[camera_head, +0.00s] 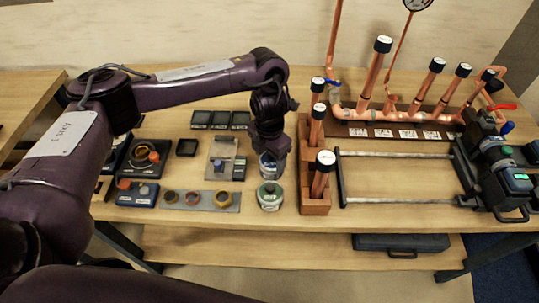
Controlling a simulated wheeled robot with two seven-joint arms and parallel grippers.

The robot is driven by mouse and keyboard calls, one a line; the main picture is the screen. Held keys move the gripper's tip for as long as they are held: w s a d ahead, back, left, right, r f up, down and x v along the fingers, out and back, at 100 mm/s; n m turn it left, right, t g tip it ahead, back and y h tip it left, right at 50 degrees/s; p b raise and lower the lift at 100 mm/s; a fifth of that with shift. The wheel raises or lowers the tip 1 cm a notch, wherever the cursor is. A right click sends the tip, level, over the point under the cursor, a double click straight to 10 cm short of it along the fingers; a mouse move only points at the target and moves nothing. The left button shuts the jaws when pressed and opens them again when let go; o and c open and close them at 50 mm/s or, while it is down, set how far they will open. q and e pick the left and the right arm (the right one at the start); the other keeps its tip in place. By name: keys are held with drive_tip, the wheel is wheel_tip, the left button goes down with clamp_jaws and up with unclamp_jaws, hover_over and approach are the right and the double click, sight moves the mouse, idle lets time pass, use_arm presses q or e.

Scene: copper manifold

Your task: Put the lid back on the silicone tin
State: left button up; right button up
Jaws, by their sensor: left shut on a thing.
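A second tin with a green label (270,197) stands upright just in front, with a pale round top. The labels are too small to read, so I cannot tell which tin holds silicone. My right gripper is not in view.
A wooden rack (315,208) with capped copper pipes stands close on the right. The copper manifold (400,112) and a black clamp tool (502,175) are farther right. A grey tray of rings (201,201) and small boxes lie left. The front bench edge is clear.

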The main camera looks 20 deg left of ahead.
use_arm(q)
drive_tip(key=o, duration=1.3)
drive_tip(key=shift+r+p, duration=3.35)
drive_tip(key=shift+r, duration=0.2)
clamp_jaws()
drive_tip(key=shift+f+b, duration=0.3)
